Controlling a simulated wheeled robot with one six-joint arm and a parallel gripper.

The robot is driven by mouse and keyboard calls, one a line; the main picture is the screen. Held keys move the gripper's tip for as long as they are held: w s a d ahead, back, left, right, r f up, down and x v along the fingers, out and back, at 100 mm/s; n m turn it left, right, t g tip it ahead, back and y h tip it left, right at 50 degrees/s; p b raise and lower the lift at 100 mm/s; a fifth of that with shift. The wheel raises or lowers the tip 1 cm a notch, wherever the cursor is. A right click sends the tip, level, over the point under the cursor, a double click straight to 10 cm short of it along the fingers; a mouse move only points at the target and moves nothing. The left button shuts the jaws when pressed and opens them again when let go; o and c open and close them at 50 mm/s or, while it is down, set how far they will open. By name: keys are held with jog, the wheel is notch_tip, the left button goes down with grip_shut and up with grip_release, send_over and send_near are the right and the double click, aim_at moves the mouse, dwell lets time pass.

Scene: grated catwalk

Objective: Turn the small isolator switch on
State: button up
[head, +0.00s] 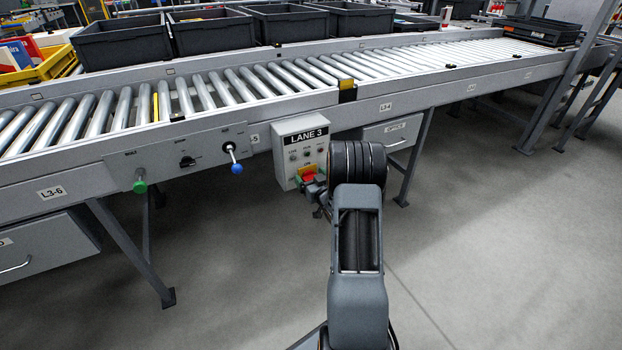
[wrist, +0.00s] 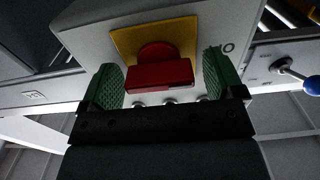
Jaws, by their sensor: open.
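The isolator switch is a red handle (wrist: 158,72) on a yellow plate on the front of a light grey box. Its red and yellow also show low on the LANE 3 box in the head view (head: 317,173). In the wrist view the handle's bar lies roughly level across the picture. My gripper (wrist: 160,66) is open, with one green-padded finger on each side of the handle and a visible gap at both sides. In the head view my arm covers the box's lower right, and my gripper (head: 309,191) is partly hidden.
The LANE 3 box (head: 286,142) has several small buttons and hangs on the conveyor's side. To its left are a blue-knobbed lever (head: 236,167), a black rotary knob (head: 187,161) and a green knob (head: 139,187). A conveyor leg (head: 415,155) stands to the right. The floor in front is clear.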

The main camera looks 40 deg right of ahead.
jog(key=c, duration=0.9)
jog(key=shift+m, duration=0.3)
jog(key=m, duration=0.3)
jog(key=shift+d+m, duration=0.1)
jog(key=shift+m, duration=0.3)
jog(key=m+p, duration=0.1)
jog(key=m, duration=0.3)
jog(key=shift+d+m, duration=0.1)
jog(key=shift+m, duration=0.2)
jog(key=m+p, duration=0.1)
jog(key=m, duration=0.3)
jog(key=shift+p, duration=0.3)
jog(key=m+p, duration=0.1)
jog(key=m, duration=0.3)
jog(key=shift+f+m, duration=0.15)
jog(key=shift+m, duration=0.45)
